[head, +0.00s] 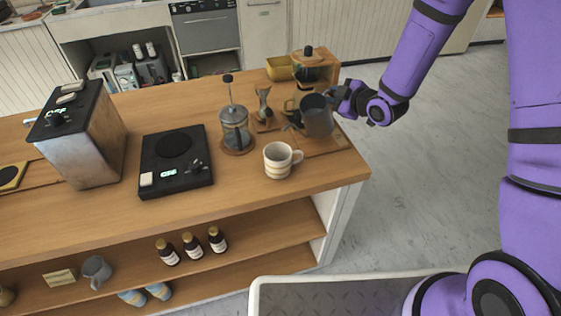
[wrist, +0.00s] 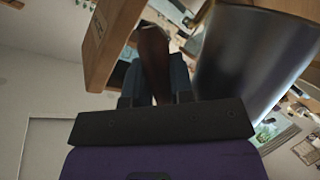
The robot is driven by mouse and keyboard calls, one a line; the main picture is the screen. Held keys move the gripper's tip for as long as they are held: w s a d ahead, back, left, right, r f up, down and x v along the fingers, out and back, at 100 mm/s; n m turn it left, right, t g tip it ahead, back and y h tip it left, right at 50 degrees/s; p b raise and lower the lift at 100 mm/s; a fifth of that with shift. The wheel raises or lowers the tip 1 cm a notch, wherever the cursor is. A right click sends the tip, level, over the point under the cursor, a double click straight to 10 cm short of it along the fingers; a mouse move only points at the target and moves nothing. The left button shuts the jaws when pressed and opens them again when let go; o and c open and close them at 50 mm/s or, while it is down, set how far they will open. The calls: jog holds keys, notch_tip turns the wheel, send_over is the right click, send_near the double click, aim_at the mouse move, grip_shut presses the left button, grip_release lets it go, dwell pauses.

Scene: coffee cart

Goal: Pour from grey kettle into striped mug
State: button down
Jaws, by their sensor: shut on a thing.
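The grey kettle (head: 317,116) is held up at the right end of the wooden counter, behind and to the right of the striped mug. My gripper (head: 344,100) is shut on its handle. In the wrist view the kettle's dark grey body (wrist: 250,55) fills the upper right, and its brown handle (wrist: 154,60) lies between my fingers (wrist: 153,88). The kettle looks close to upright; its exact tilt is hard to tell. The striped mug (head: 277,162), cream with tan bands, stands upright on the counter near the front right edge. Its inside is hard to make out.
A glass French press (head: 235,130) stands left of the mug. An hourglass-shaped item (head: 264,103), a yellow container (head: 279,69) and a dark-topped brewer (head: 310,65) stand behind. A black scale (head: 176,162) and a grinder-like box (head: 80,140) are further left. The counter front beside the mug is clear.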

jog(key=shift+r, duration=0.1)
dwell(0.3)
jog(key=shift+r, duration=0.35)
dwell(0.4)
jog(key=shift+s+a+r+n, duration=0.1)
jog(key=shift+r+n, duration=0.2)
jog(key=shift+r, duration=0.15)
dwell(0.3)
jog(key=shift+r+t+h, duration=0.3)
jog(key=shift+r, duration=0.05)
jog(key=shift+s+a+r+n, duration=0.1)
jog(key=shift+a+r+n, duration=0.05)
jog(key=shift+n, duration=0.15)
jog(key=shift+s+a+r, duration=0.1)
jog(key=shift+r, duration=0.4)
jog(key=shift+f, duration=0.1)
dwell(2.1)
